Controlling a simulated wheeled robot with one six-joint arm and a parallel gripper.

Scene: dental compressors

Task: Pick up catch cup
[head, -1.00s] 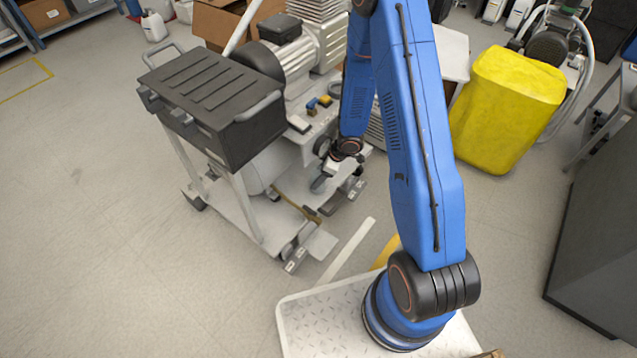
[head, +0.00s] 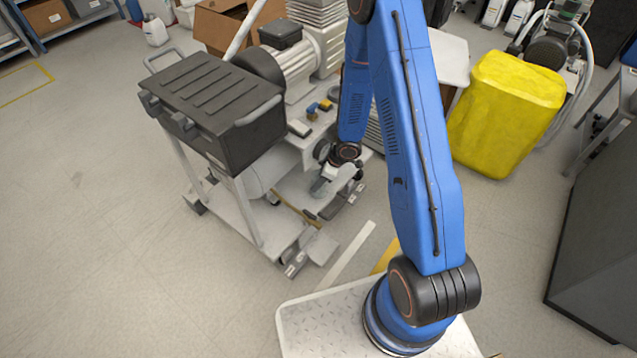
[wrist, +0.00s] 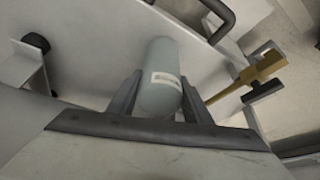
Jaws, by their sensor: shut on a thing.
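The catch cup (wrist: 161,72) is a grey-green cylinder with a pale label, seen in the wrist view. My gripper (wrist: 160,95) has one finger on each side of it and is shut on it. In the head view my gripper (head: 328,178) is small, low beside the compressor cart, and the cup there is hard to make out. I cannot tell whether the cup touches the surface beneath it.
The cart (head: 262,215) with a dark ribbed box (head: 212,105) stands left of my arm. A yellow container (head: 505,112) is at the right. A yellow-handled tool (wrist: 258,72) lies right of the cup. Open floor (head: 90,200) is at the left.

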